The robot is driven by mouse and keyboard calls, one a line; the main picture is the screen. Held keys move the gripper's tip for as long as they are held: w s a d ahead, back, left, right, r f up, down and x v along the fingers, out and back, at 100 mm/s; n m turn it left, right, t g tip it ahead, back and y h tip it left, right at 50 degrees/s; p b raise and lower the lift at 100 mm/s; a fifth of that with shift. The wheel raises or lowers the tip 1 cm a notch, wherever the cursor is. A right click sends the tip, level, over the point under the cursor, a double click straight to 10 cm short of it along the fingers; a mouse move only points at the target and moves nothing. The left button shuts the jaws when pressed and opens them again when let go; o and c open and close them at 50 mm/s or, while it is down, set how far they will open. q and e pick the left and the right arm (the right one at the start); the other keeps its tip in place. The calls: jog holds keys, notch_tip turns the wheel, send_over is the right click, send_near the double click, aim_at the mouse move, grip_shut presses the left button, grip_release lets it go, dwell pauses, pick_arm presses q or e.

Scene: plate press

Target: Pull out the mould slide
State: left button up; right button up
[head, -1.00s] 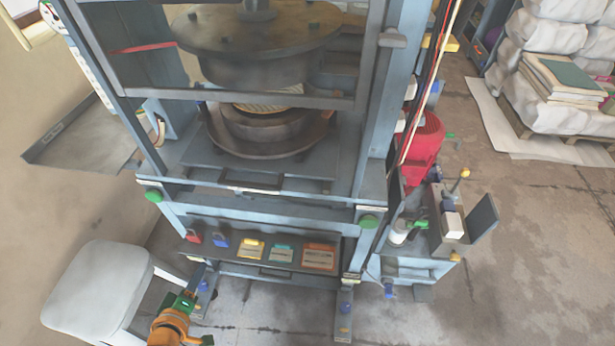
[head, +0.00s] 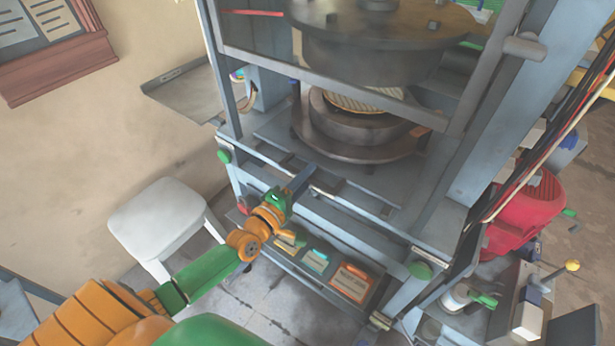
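The press stands before me with its guard frame (head: 350,75) across the front. The round dark mould (head: 352,125) sits on the mould slide (head: 285,135), a flat plate inside the press, with a patterned disc (head: 362,98) in it. A handle bar (head: 345,190) runs along the slide's front edge. My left gripper (head: 303,178) is at the left part of this front edge, its blue-grey fingers pointing at the bar. Whether they touch it, or are open or shut, I cannot tell. My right gripper is out of view.
A white stool (head: 160,220) stands left of the press. A shelf with coloured cards (head: 352,282) lies below the slide. A grey tray (head: 185,90) sticks out at the left. A red motor (head: 525,212) and a small control stand (head: 530,300) are at the right.

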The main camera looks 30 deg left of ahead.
pick_arm(q)
grip_shut()
dwell(1.4)
